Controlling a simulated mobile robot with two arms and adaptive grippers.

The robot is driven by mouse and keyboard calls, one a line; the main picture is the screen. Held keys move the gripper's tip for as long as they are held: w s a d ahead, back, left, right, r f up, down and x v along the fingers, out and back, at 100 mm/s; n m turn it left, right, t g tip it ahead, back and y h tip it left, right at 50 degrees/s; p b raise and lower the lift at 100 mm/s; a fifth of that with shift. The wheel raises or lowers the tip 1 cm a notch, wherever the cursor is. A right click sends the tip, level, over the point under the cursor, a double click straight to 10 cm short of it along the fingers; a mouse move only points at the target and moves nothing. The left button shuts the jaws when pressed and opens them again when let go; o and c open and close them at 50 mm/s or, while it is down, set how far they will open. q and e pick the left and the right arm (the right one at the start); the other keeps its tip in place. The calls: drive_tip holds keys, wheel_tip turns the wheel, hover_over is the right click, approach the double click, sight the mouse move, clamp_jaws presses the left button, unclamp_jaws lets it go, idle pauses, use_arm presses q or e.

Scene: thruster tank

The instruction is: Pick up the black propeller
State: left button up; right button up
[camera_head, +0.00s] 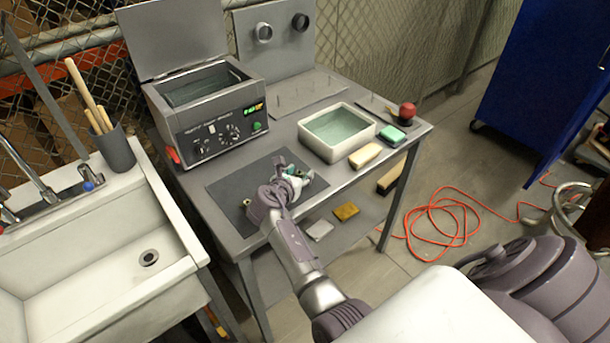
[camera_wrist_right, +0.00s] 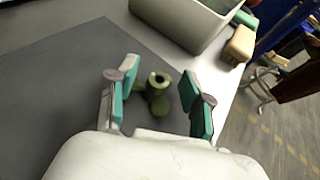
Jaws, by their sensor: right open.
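My right gripper (camera_head: 293,178) is over the dark grey mat (camera_head: 228,190) on the metal table. In the right wrist view the gripper (camera_wrist_right: 159,86) is open, with its teal-padded fingers apart. A small olive-green propeller-like part (camera_wrist_right: 158,92) with a round, holed hub shows between the fingers, over the mat. There is a gap on each side of it, and no hold on it shows. It looks olive-green rather than black. In the head view my gripper hides most of this spot. My left gripper is not in view.
A white basin of water (camera_head: 312,150) stands right of the mat, with a tan block (camera_head: 364,156) and green sponge (camera_head: 391,135) beside it. A grey cleaner (camera_head: 178,135) stands behind the mat. A small brass piece (camera_head: 247,202) is near my wrist. A sink (camera_head: 100,270) is left.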

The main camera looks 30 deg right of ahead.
drive_tip(key=shift+s+a+r, duration=0.25)
drive_tip(key=shift+a+r, duration=0.15)
drive_tip(key=shift+a, duration=0.15)
drive_tip(key=c, duration=0.5)
drive_tip(key=shift+d+f, duration=0.1)
drive_tip(key=shift+c, duration=1.7)
drive_tip(key=shift+w+d+r, duration=0.1)
drive_tip(key=shift+r, duration=0.15)
wheel_tip(320, 180, up, 4)
drive_tip(key=shift+d+f, duration=0.1)
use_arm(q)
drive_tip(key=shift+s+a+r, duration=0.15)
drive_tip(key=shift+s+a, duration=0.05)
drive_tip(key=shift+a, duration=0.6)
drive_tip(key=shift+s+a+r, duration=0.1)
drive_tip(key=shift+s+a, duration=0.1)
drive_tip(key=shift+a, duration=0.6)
use_arm(e)
drive_tip(key=s+d+r, duration=0.6)
drive_tip(key=s+d, duration=0.1)
drive_tip(key=d, duration=0.1)
drive_tip(key=shift+s+d+r, duration=0.25)
drive_tip(key=shift+d+r, duration=0.1)
drive_tip(key=shift+r, duration=0.05)
